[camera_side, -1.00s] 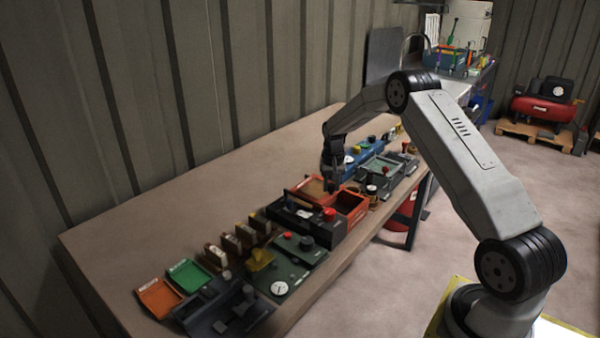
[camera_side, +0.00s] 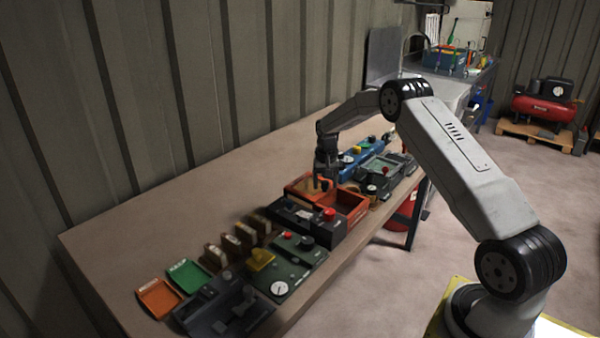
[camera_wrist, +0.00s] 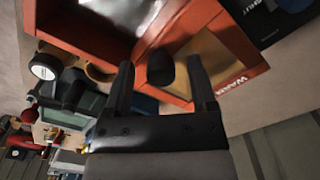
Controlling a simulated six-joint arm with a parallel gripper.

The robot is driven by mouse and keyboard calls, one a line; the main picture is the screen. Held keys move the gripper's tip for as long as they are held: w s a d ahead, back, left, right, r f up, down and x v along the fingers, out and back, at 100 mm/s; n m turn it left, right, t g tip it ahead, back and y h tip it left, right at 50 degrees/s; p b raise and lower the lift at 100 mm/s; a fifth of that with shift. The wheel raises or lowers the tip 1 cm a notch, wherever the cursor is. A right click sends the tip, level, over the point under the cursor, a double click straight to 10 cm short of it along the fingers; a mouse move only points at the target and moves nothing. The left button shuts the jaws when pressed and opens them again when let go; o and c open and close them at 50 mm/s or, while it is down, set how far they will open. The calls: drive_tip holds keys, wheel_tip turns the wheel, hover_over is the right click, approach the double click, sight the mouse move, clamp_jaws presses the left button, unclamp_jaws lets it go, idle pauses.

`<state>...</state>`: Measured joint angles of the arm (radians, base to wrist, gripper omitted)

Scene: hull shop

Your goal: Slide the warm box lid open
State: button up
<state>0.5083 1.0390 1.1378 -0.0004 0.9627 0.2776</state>
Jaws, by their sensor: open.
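The warm box (camera_side: 352,219) is an orange-red box near the table's front edge in the side view. A tan panel (camera_side: 302,187) shows in its left part; its right part shows red inner walls. In the wrist view the box (camera_wrist: 243,47) carries a partly visible "WAR..." label beside the tan panel (camera_wrist: 212,58); a shiny, paler bay (camera_wrist: 125,12) lies to the left. My gripper (camera_side: 323,183) is over the tan panel. In the wrist view its open fingers (camera_wrist: 160,82) stand either side of a dark round knob (camera_wrist: 160,66). Whether they touch it I cannot tell.
A black control box with a red button (camera_side: 306,218) stands close in front-left of the warm box. A dial (camera_side: 371,188) and grey-green tray (camera_side: 385,165) lie to its right. Green and orange trays (camera_side: 158,298) are at the near left. The table's back left is clear.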

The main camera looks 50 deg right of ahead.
drive_tip(key=shift+r, duration=0.1)
drive_tip(key=shift+r, duration=3.85)
drive_tip(key=shift+a+r, duration=0.1)
drive_tip(key=shift+a, duration=0.45)
drive_tip(key=s+a+r+n+t, duration=0.1)
drive_tip(key=s+a+n, duration=0.2)
drive_tip(key=s+a, duration=0.6)
drive_tip(key=s+a+r+n+t, duration=0.1)
drive_tip(key=s+a+n, duration=0.3)
drive_tip(key=a, duration=0.9)
drive_tip(key=s+a+f+n, duration=0.1)
drive_tip(key=s+a, duration=0.4)
drive_tip(key=s, duration=0.5)
drive_tip(key=shift+a+f+n+t, duration=0.2)
drive_tip(key=shift+f+n+t, duration=0.1)
drive_tip(key=shift+n, duration=0.2)
